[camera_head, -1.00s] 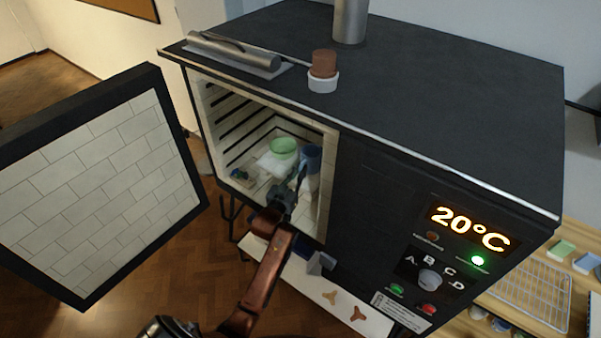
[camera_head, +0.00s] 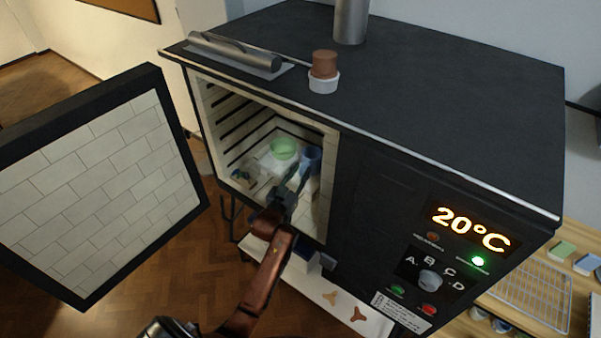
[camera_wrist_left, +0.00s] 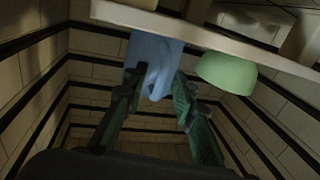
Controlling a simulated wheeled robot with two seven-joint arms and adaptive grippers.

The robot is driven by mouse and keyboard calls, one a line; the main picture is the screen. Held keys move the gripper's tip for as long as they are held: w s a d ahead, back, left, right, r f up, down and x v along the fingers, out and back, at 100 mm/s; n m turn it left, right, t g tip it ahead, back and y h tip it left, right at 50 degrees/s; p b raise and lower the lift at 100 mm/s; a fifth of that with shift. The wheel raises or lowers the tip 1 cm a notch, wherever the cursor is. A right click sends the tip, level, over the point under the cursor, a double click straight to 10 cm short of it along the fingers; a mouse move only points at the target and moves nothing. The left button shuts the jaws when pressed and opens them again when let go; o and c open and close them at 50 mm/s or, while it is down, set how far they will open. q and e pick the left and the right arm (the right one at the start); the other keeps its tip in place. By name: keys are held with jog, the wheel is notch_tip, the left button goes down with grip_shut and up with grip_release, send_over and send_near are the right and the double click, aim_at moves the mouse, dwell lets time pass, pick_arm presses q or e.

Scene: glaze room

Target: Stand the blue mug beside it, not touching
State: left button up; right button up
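The blue mug (camera_head: 311,156) stands upright on the pale shelf (camera_head: 268,164) inside the open kiln, to the right of a green bowl (camera_head: 284,148). In the left wrist view, which looks upside down, the blue mug (camera_wrist_left: 154,52) and the green bowl (camera_wrist_left: 228,74) show a narrow gap between them. My left gripper (camera_head: 298,177) is inside the kiln opening, in front of the mug. Its fingers are spread, and in the left wrist view the gripper (camera_wrist_left: 159,84) has the mug's handle side between its fingertips, with no clear grip. My right gripper is not in view.
The kiln door (camera_head: 100,190) stands open at left. The kiln's walls and right door edge (camera_head: 328,190) are close around my left arm. A small colored object (camera_head: 241,174) lies at the chamber's left.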

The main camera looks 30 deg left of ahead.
pick_arm(q)
jog(key=s+d+p, duration=0.1)
jog(key=s, duration=1)
jog(key=shift+s+d, duration=0.25)
jog(key=shift+s, duration=0.15)
